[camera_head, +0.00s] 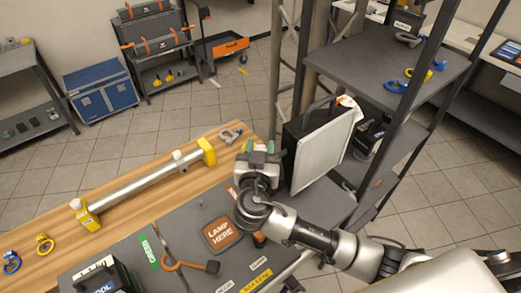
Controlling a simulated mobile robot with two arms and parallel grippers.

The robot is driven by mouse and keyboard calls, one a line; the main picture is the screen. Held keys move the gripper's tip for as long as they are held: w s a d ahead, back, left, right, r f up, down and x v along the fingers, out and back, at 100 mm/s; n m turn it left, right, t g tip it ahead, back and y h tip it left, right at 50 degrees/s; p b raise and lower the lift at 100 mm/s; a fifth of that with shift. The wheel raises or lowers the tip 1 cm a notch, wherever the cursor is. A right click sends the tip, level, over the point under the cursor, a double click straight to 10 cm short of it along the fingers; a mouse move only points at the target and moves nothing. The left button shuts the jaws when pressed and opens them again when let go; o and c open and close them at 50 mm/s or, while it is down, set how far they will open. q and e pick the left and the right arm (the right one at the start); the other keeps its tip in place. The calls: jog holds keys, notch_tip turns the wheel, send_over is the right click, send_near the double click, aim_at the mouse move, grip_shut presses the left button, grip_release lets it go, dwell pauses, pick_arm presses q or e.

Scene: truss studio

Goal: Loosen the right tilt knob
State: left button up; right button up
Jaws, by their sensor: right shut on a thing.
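A lamp panel (322,157) with a pale front and dark housing stands upright at the bench's right end. My right gripper (263,149) is at the panel's left side in the picture, shut on what seems to be the right tilt knob. The knob itself is hidden by the gripper, so its turn cannot be told. My left gripper is not in view.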

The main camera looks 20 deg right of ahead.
jog(key=shift+f+n+t+y+b, duration=0.3)
jog(key=shift+y+b, duration=0.3)
jog(key=shift+b, duration=0.7)
jog(key=shift+f+n+t+y+b, duration=0.15)
jog(key=shift+n+y+b, duration=0.35)
jog(key=shift+b, duration=0.8)
jog(key=shift+r+y+b, duration=0.15)
jog(key=shift+y+b, duration=0.2)
jog(key=shift+y, duration=0.25)
jog(key=shift+r+n+t+y, duration=0.15)
jog(key=shift+n+t+y, duration=0.1)
jog(key=shift+n+y, duration=0.25)
jog(key=shift+r+n+y, duration=0.15)
jog(key=shift+n+y, duration=0.35)
jog(key=shift+y, duration=0.1)
jog(key=n+y, duration=0.1)
jog(key=y, duration=0.1)
jog(key=shift+r+n+y+p, duration=0.1)
jog(key=shift+n+y+p, duration=1.3)
jog(key=shift+n+y, duration=0.6)
jog(key=shift+y, duration=0.7)
jog(key=shift+g+y, duration=0.3)
jog(key=shift+g, duration=0.1)
